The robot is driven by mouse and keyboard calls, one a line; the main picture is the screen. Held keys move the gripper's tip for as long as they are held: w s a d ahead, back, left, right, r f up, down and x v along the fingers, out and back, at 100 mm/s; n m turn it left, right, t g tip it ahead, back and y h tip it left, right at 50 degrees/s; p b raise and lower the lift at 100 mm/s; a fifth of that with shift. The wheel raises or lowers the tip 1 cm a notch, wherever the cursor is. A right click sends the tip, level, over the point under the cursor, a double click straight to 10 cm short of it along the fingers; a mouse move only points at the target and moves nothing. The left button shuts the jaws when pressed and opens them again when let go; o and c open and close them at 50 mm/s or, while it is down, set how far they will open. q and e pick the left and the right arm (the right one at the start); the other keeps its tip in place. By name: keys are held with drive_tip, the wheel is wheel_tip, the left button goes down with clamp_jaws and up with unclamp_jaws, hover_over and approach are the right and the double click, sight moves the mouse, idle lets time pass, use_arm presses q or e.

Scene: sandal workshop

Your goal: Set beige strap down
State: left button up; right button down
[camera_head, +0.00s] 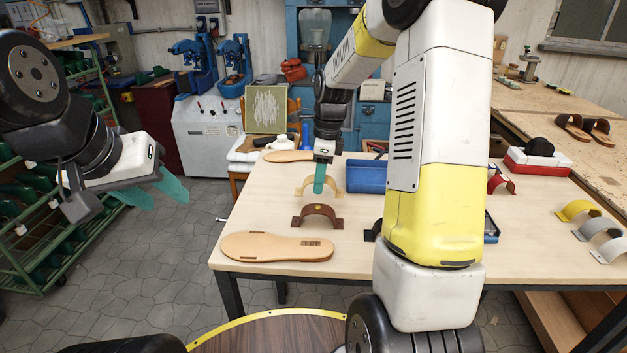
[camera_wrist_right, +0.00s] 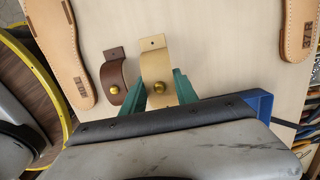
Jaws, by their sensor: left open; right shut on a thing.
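The beige strap (camera_head: 305,184) is a small arch with a brass stud. It is at the table top (camera_head: 262,206), behind the brown strap (camera_head: 317,211). My right gripper (camera_head: 319,184) comes down from above and is shut on the beige strap. In the right wrist view, the beige strap (camera_wrist_right: 154,64) shows between the teal fingers of my right gripper (camera_wrist_right: 158,92), beside the brown strap (camera_wrist_right: 115,76). I cannot tell whether its feet touch the table. My left gripper (camera_head: 128,195) is open and empty, off the table's left side.
A tan sole (camera_head: 270,247) lies at the table's front edge, another (camera_head: 290,156) at the back. A blue bin (camera_head: 366,177) stands right of the beige strap. A yellow strap (camera_head: 577,209) and grey ones lie far right. My right arm hides the table's middle.

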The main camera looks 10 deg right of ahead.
drive_tip(key=shift+f, duration=1.7)
drive_tip(key=shift+f, duration=0.15)
drive_tip(key=c, duration=0.9)
unclamp_jaws()
drive_tip(key=shift+c, duration=0.2)
